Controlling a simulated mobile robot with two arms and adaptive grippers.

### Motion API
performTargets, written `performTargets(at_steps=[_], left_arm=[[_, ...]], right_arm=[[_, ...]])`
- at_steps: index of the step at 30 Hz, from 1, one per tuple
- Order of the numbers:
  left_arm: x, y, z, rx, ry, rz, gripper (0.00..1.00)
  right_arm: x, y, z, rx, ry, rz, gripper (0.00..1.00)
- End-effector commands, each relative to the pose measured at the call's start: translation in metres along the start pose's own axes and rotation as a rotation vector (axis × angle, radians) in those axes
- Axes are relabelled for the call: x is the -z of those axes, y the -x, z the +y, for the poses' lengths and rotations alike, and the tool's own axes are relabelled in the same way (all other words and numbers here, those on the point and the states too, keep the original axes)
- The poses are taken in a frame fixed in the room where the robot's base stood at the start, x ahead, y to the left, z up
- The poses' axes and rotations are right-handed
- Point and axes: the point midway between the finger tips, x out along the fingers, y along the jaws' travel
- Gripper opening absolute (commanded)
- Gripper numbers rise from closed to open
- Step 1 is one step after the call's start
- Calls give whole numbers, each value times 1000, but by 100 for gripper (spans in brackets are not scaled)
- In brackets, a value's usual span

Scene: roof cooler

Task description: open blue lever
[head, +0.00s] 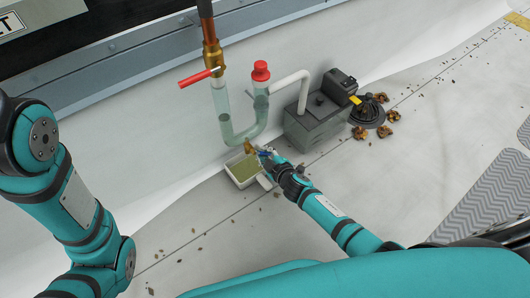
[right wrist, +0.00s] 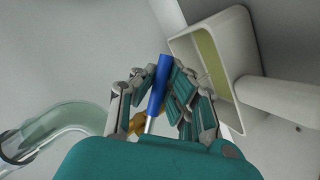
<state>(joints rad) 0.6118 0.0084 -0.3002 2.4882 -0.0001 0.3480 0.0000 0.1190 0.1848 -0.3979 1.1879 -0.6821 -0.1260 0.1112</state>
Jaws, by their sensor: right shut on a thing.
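The blue lever (right wrist: 158,84) lies between the fingers of my right gripper (right wrist: 162,100) in the right wrist view. In the head view the blue lever (head: 264,153) shows as a small patch at the tips of my right gripper (head: 268,158). My right gripper is shut on the lever. A brass piece (head: 249,147) sits beside it, under the clear U-shaped trap; part of it also shows behind the fingers in the right wrist view. My left arm is at the left of the head view; its gripper is out of the picture.
A white tray (head: 233,182) with greenish content sits just left of my right gripper. The clear trap (head: 227,129) hangs above, with a red lever (head: 200,77) and red cap (head: 261,70). A grey pump box (head: 316,122) stands to the right. Leaves litter the roof.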

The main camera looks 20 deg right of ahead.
Motion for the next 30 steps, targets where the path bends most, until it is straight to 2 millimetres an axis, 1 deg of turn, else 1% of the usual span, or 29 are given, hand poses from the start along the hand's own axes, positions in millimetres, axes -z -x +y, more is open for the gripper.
performTargets(at_steps=[1,3,4,10,18,22,26,30], left_arm=[[1,0,0,0,0,2,37],[2,0,0,-1,0,4,37],[2,0,0,-1,0,5,37],[3,-1,0,-1,-1,8,37],[6,-3,0,-2,-2,17,37],[5,-3,0,-1,-1,15,37],[4,-3,0,-1,-1,12,37],[3,-2,0,-1,-1,11,37]], right_arm=[[-1,1,-5,7,3,-2,0],[-1,1,-5,7,3,-2,0],[-1,1,-5,7,3,-2,10],[-1,1,-4,5,2,-2,36],[0,1,-2,2,2,-1,36],[-1,8,-1,1,3,0,36],[-1,27,-2,4,3,0,36],[-1,56,-3,5,4,-1,36]])
